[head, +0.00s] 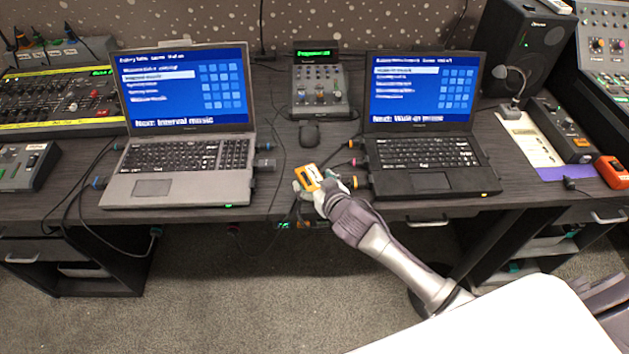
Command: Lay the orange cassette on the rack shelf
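My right gripper (307,184) is over the front edge of the desk, between the two laptops. A small orange-yellow block with a pale label, which looks like the orange cassette (309,177), sits at its fingertips. The fingers appear closed around it, though they are small and partly hidden by it. My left gripper is not in view. Open shelves show under the right side of the desk (541,243); I cannot tell whether one is the rack shelf.
A left laptop (180,156) and a right laptop (425,153) flank the gripper. A mouse (309,134) and small mixer (320,92) are behind it. Cables with coloured plugs lie close by. A red-orange device (612,172) is at the far right.

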